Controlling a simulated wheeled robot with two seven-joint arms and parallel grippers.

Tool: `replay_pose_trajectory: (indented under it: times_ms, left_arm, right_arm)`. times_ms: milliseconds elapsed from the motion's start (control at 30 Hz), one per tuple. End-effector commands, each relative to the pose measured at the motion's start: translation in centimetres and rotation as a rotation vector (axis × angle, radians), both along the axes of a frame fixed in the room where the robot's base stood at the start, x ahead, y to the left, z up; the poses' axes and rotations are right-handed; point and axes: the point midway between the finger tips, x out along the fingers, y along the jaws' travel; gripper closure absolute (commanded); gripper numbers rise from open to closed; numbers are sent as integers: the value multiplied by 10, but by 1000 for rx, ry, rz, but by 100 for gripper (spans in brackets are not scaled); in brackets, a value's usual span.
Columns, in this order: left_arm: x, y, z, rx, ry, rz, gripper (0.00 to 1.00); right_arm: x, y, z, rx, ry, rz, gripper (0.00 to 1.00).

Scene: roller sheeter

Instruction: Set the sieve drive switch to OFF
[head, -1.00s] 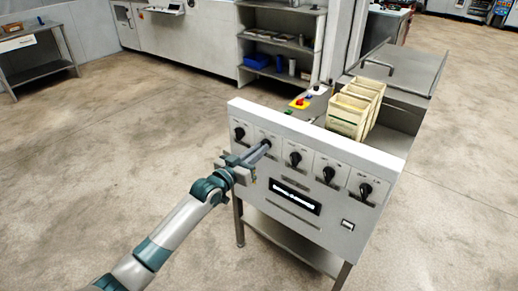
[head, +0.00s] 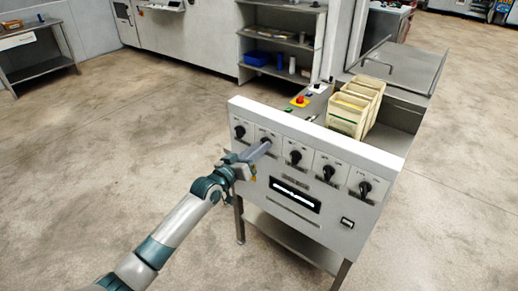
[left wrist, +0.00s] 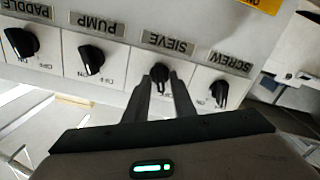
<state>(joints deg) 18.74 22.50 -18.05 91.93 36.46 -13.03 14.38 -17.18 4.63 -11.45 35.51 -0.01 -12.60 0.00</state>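The sieve drive switch (left wrist: 160,72) is a black rotary knob on a white plate under the label SIEVE, seen upside down in the left wrist view. In the head view, the switch is the second knob from the left on the machine's front panel (head: 245,112), mostly covered by my gripper. In the head view, my left gripper (head: 264,146) reaches the panel from the left. The knob's exact pointer direction is hidden between the fingers. My right gripper is not in view.
The screw knob (left wrist: 219,93) and pump knob (left wrist: 91,60) flank the switch closely; the paddle knob (left wrist: 21,42) is farther along. Pale bins (head: 348,112) and a red emergency button (head: 300,99) stand on the machine top. The floor to the left is clear.

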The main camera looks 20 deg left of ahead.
Motion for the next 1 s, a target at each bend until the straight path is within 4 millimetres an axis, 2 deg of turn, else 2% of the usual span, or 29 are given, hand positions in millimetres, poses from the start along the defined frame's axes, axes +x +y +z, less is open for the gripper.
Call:
replay_pose_trajectory:
  times_ms: [367,567,767,1000]
  left_arm:
    - [-1,0,0,2,-1,0,71]
    - [-11,4,-2,1,1,0,71]
    - [-36,13,-3,2,0,0,71]
    - [-80,29,-4,4,-1,0,71]
  right_arm:
    - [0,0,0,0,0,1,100]
    - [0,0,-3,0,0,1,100]
    - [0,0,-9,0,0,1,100]
    - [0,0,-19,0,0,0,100]
